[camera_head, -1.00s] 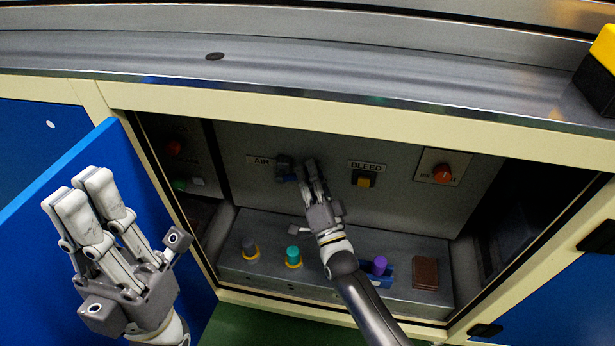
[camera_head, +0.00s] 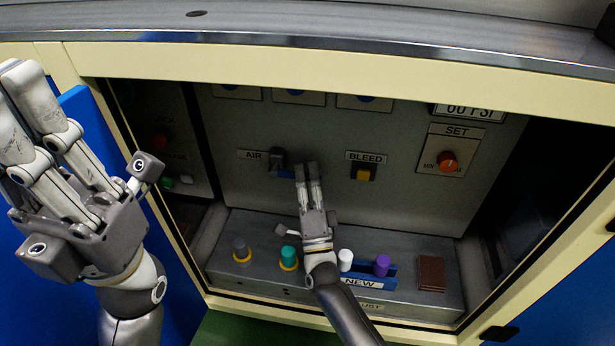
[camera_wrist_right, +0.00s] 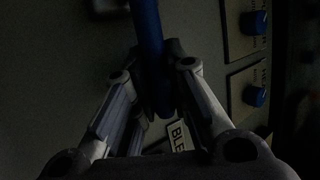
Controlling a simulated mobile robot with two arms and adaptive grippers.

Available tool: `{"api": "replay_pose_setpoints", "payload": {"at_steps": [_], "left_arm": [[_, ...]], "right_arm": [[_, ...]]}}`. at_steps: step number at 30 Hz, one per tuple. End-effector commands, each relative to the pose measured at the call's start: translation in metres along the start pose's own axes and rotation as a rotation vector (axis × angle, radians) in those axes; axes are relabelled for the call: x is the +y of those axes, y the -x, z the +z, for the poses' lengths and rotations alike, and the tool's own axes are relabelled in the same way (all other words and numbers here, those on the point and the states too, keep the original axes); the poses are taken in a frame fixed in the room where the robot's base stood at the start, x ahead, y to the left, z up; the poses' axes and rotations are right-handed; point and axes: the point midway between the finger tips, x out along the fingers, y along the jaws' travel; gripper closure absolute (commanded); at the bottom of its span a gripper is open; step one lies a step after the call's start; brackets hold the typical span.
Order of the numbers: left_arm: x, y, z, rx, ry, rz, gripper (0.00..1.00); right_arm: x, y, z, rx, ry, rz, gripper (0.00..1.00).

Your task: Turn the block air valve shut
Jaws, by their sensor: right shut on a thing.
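The air valve (camera_head: 278,158) is a dark fitting beside the AIR label (camera_head: 253,154) on the grey panel. Its blue handle (camera_head: 285,174) points right, toward my right gripper. My right gripper (camera_head: 306,168) is at the handle, its fingers close together. In the right wrist view, the blue handle (camera_wrist_right: 148,35) runs down between the fingers (camera_wrist_right: 160,85), and the gripper is shut on it. The fingers hide the handle's end in the head view. My left gripper (camera_head: 22,108) is at the left edge, away from the valve; its finger gap is unclear.
Right of my right gripper is a yellow BLEED valve (camera_head: 363,174), then an orange SET knob (camera_head: 447,161). Below, a grey ledge (camera_head: 225,268) carries coloured cylinders, a blue NEW holder (camera_head: 361,277) and a brown block (camera_head: 431,272). The cabinet frame (camera_head: 300,75) bounds the opening.

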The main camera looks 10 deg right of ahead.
Motion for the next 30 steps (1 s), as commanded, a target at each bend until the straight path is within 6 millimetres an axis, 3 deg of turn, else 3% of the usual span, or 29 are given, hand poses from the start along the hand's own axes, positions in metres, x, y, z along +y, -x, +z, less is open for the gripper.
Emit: {"api": "replay_pose_setpoints", "payload": {"at_steps": [7,8,13,23,26,30], "left_arm": [[0.0,0.0,0.0,0.0,0.0,0.0,1.0],[0.0,0.0,0.0,0.0,0.0,0.0,1.0],[0.0,0.0,0.0,0.0,0.0,0.0,1.0],[0.0,0.001,0.0,-0.001,0.0,-0.001,1.0],[0.0,0.001,0.0,-0.001,0.0,-0.001,1.0],[0.0,0.0,0.0,-0.001,0.0,-0.001,1.0]], "right_arm": [[0.002,0.002,0.0,0.001,-0.004,0.005,1.0],[0.002,0.002,0.0,0.001,-0.005,0.005,0.83],[0.002,0.002,0.0,0.0,-0.003,0.004,0.62],[0.001,0.002,0.0,0.0,-0.002,0.003,0.62],[0.001,0.01,0.0,-0.001,-0.001,0.004,0.62],[0.002,0.035,0.0,-0.002,-0.001,0.007,0.62]]}}
